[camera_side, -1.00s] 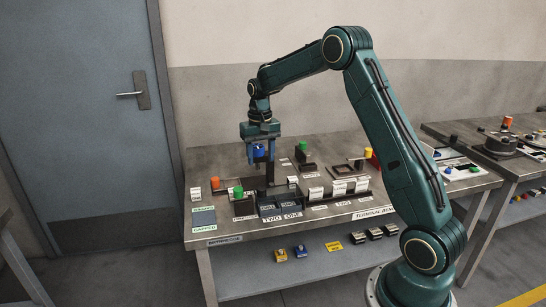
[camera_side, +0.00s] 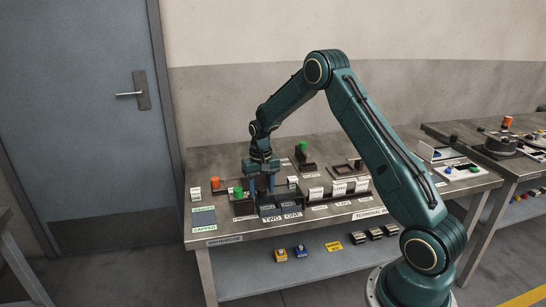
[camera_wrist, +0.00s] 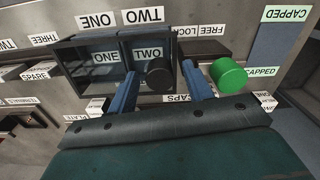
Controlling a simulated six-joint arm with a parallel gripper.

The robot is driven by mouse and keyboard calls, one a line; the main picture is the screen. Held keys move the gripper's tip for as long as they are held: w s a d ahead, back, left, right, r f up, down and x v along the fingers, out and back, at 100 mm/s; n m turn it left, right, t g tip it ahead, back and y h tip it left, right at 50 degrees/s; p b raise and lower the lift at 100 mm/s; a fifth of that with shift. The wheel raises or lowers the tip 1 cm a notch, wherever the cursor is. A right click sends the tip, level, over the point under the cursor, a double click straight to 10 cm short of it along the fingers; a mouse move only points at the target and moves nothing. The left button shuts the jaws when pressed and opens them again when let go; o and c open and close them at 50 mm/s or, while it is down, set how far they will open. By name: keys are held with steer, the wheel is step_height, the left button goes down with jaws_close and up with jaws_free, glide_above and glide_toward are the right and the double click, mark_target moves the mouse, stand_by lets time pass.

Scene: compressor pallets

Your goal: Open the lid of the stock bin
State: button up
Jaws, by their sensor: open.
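My gripper (camera_side: 262,188) points down over the left part of the bench, with its two fingers spread. In the wrist view, my gripper (camera_wrist: 158,82) has a finger on each side of a round black knob (camera_wrist: 158,73), with a gap visible beside the knob. Nothing seems gripped. A label reading CAPS (camera_wrist: 176,98) lies by the knob. No part is marked as the stock bin, and I cannot tell whether the knob belongs to its lid. What lies under the knob is largely hidden by the knob and my gripper.
A dark two-part tray (camera_wrist: 88,64) labelled ONE and TWO stands beside the fingers. A green cap (camera_wrist: 228,75) stands close to the right finger. An orange cylinder (camera_side: 215,183) and a green-topped piece (camera_side: 302,146) stand on the bench (camera_side: 345,218). White label blocks line the right.

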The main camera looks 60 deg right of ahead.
jaws_close()
